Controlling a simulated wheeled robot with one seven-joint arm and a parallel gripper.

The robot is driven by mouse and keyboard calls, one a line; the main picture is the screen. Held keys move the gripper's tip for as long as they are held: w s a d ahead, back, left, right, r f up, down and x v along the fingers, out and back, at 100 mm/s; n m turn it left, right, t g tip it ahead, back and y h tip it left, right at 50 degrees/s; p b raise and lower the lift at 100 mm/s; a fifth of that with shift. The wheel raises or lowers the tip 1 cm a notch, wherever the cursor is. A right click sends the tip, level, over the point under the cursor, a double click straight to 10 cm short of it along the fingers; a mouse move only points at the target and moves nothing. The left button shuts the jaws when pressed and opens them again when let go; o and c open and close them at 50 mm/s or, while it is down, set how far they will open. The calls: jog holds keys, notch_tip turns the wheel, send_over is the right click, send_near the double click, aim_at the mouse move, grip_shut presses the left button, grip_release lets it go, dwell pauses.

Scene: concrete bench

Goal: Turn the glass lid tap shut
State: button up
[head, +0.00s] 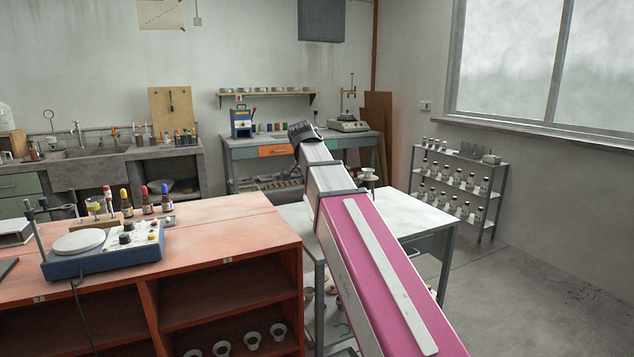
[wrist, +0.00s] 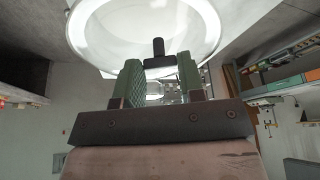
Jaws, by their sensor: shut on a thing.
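The glass lid (wrist: 95,28) is a large, clear round dome that fills the top of the wrist view, with a bright rim. The tap (wrist: 158,47) is a small black piece with an upright stem and a wider base, in front of the glass. My gripper (wrist: 160,68) has two green ribbed fingers, one on each side of the tap's base, and is shut on it. The exact contact is partly hidden. In the head view my pink arm reaches away to the back, and I cannot make out the gripper or the lid there.
A white-topped table (head: 405,215) stands under and right of my arm. An orange-red bench (head: 215,232) at left carries a blue hotplate device (head: 105,250) and several dropper bottles. A bottle rack (head: 460,185) stands by the right wall. Floor at right is clear.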

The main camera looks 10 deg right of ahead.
jog(key=m, duration=0.2)
jog(key=m+g+h, duration=0.1)
jog(key=m, duration=0.1)
jog(key=shift+w+a+m+g, duration=0.1)
jog(key=shift+w+m+g, duration=0.1)
jog(key=shift+m+g, duration=0.1)
dwell(0.3)
jog(key=o, duration=0.7)
jog(key=shift+c, duration=0.2)
jog(key=v, duration=1)
jog(key=shift+r, duration=0.4)
jog(key=shift+a, duration=0.1)
